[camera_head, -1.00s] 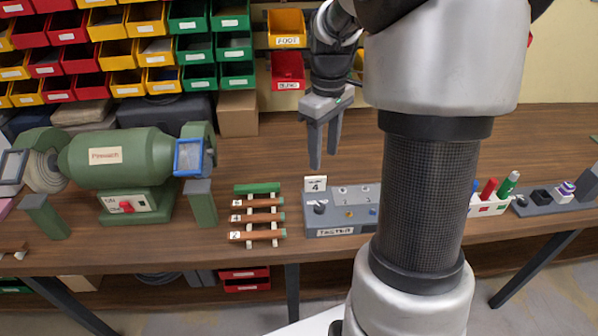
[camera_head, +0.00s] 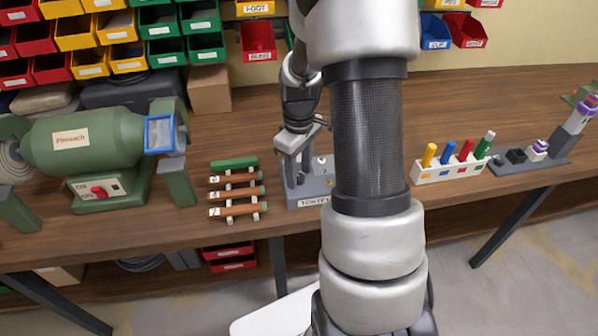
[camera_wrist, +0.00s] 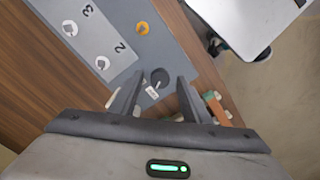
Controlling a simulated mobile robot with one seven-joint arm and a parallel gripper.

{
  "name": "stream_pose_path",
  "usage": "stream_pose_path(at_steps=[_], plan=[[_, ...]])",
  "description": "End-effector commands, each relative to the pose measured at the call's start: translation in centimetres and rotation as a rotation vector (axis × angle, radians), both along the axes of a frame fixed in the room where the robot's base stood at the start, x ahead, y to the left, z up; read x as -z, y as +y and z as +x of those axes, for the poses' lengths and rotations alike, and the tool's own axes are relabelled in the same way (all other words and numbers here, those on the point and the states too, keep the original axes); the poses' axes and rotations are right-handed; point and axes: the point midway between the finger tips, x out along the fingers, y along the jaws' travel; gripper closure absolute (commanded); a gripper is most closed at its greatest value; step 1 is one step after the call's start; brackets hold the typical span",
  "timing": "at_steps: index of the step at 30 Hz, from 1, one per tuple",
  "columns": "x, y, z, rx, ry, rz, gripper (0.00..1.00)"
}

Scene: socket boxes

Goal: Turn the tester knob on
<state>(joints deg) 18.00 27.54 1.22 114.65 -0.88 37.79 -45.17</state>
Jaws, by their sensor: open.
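The tester (camera_head: 326,186) is a grey box on the workbench, partly hidden by my arm in the head view. In the wrist view its grey top (camera_wrist: 118,30) shows the numbers 2 and 3, white round parts and an orange part. A dark round knob (camera_wrist: 159,76) with a small white tag sits near the tester's edge. My gripper (camera_head: 297,178) is low over the tester's left part, pointing down. In the wrist view my gripper (camera_wrist: 160,80) is open, with one finger on each side of the knob. I cannot tell whether the fingers touch it.
A rack of brown and green rods (camera_head: 235,190) stands close left of the tester. A green grinder (camera_head: 95,150) is farther left. A white holder with coloured pegs (camera_head: 450,170) stands to the right. Bare bench lies behind the tester.

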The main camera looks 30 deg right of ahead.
Motion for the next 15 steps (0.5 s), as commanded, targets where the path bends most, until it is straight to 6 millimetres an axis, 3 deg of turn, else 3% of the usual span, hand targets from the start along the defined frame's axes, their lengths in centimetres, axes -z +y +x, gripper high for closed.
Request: stream_pose_path(at_steps=[8, 15], plan=[[0.18, 0.00, 0.01, 0.000, 0.000, 0.000, 0.57], [0.16, 0.00, 0.01, 0.000, 0.000, 0.000, 0.94]])
